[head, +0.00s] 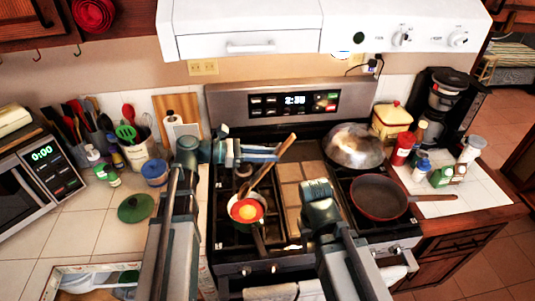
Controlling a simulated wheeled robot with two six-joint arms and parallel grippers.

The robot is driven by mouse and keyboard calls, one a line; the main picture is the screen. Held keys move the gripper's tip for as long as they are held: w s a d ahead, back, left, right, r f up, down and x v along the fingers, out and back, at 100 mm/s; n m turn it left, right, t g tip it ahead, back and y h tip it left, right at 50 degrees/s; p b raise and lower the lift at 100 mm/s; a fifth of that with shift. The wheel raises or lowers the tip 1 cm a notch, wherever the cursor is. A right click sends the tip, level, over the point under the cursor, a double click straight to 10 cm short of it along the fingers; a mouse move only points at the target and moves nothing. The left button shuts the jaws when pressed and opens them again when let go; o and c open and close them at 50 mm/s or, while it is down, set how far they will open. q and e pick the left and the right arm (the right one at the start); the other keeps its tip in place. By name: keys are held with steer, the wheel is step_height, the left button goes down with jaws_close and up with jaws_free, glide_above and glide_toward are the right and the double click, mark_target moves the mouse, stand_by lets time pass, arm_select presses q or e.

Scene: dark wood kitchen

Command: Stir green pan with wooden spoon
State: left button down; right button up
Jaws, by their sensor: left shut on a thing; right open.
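The green pan (259,241) sits on the left side of the stove, its handle toward the front. An orange-red round area with a yellow centre shows inside it. The wooden spoon (266,172) slants from upper right down to the pan, its lower end at or inside the rim; contact with the contents is unclear. My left gripper (274,152) is shut on the spoon's upper handle, above and behind the pan. My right gripper (300,236) is open, low at the stove's front, right of the pan handle; its fingers are partly hidden by my arm.
A red-brown frying pan (379,196) and a shiny domed pot (353,147) stand on the right side of the stove. A brown griddle-like surface (300,187) fills the middle. A green lid (136,208) lies on the left counter near a blue-lidded jar (154,172) and utensil crocks.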

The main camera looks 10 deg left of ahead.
step_height(320, 180, down, 9)
steer(key=b, duration=0.8)
stand_by(0.5)
